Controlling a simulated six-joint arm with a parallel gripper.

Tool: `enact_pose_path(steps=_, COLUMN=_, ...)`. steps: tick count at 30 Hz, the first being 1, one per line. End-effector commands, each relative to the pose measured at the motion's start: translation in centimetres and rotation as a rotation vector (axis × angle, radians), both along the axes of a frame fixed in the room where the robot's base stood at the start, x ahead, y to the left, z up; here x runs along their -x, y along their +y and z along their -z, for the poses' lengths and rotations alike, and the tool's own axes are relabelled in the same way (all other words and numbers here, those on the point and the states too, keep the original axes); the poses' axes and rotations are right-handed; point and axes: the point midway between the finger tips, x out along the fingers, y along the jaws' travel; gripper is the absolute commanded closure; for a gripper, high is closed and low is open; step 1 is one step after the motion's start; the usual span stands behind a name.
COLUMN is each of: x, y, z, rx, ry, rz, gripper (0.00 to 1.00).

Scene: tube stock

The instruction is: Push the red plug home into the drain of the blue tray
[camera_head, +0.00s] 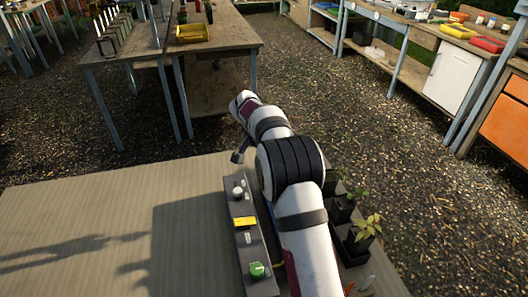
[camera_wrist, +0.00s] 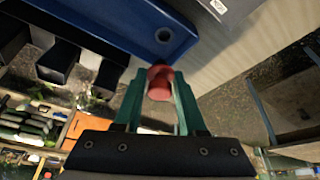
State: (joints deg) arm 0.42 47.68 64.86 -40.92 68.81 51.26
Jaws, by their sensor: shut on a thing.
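The red plug (camera_wrist: 160,84) is between the green fingers of my gripper (camera_wrist: 158,76) in the wrist view. My gripper is shut on it, and the plug's rounded end sticks out past the fingertips. The blue tray (camera_wrist: 118,20) crosses the top of the wrist view. In the head view my arm hides the plug and the drain; only a sliver of blue shows beside the arm.
A grey control box (camera_head: 245,240) with a white knob, a yellow switch and a green knob stands left of my arm. Potted plants (camera_head: 366,228) in black pots stand close on its right. The table's left part (camera_head: 100,240) is clear. Other benches stand farther off.

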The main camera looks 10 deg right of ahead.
Motion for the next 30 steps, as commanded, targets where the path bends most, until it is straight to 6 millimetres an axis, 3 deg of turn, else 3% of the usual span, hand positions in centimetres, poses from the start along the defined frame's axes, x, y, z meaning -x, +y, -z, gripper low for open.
enact_pose_path(steps=1, x=-1.0, y=-0.7, z=2.5, rx=0.004, ry=0.004, rz=0.086, gripper=1.0)
enact_pose_path(steps=3, x=-1.8, y=-1.6, z=5.2, rx=0.008, ry=0.001, rz=0.204, gripper=1.0)
enact_pose_path(steps=7, x=-2.2, y=-2.6, z=8.2, rx=0.015, ry=-0.006, rz=0.341, gripper=1.0)
enact_pose_path(steps=30, x=-2.3, y=-2.8, z=12.6, rx=0.016, ry=-0.01, rz=0.384, gripper=1.0)
